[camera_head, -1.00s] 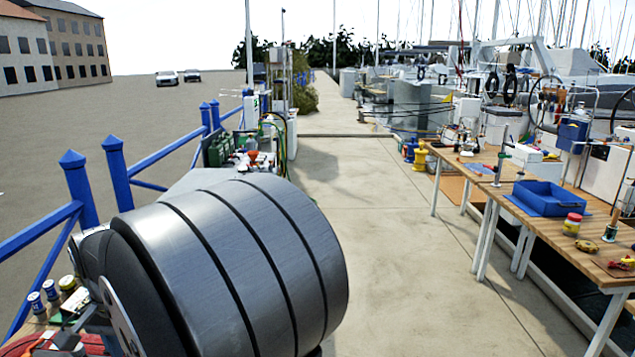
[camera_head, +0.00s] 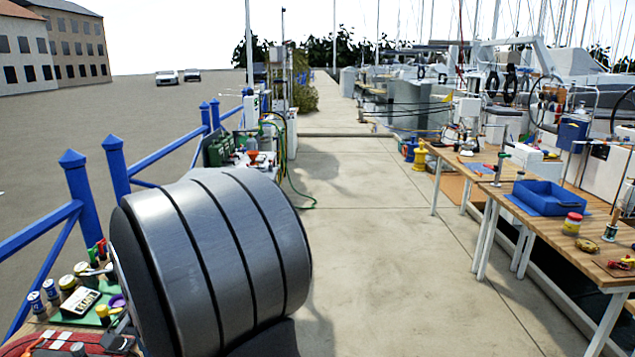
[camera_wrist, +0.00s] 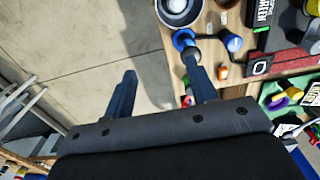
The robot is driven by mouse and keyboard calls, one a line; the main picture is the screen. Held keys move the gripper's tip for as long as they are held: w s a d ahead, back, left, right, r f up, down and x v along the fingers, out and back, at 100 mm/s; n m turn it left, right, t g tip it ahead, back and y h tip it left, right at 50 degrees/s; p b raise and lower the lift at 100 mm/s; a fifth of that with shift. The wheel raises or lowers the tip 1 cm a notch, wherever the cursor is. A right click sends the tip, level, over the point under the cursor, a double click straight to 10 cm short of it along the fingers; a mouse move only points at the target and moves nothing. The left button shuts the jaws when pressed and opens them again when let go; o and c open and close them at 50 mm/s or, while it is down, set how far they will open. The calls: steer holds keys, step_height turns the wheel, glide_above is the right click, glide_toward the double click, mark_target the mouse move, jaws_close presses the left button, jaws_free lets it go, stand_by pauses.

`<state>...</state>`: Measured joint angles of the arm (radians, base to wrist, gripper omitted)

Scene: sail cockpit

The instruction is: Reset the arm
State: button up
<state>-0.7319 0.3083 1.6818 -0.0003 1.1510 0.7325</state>
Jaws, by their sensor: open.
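My gripper (camera_wrist: 160,84) shows in the wrist view with its two dark blue fingers spread apart and nothing between them. The left finger is over the pale pavement, and the right finger is over the edge of a wooden bench (camera_wrist: 208,50). A blue round-topped item (camera_wrist: 183,38) is close to the right fingertip; I cannot tell whether they touch. In the head view a large grey link of my arm fills the lower left, and the gripper does not show.
In the head view a blue bin (camera_head: 548,197) stands on the right bench. The walkway (camera_head: 380,270) between is clear. A blue railing (camera_head: 80,190) is left.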

steer(key=w+d+f, duration=1.1)
steer(key=d, duration=0.2)
steer(key=w+d+f, duration=0.2)
steer(key=d+f, duration=0.4)
steer(key=d, duration=0.3)
steer(key=w+d+f, duration=0.2)
steer(key=d+f, duration=0.4)
steer(key=d, duration=0.2)
steer(key=w+a+r, duration=0.2)
steer(key=a+r, duration=0.2)
steer(key=shift+n, duration=0.4)
steer(key=shift+w, duration=0.1)
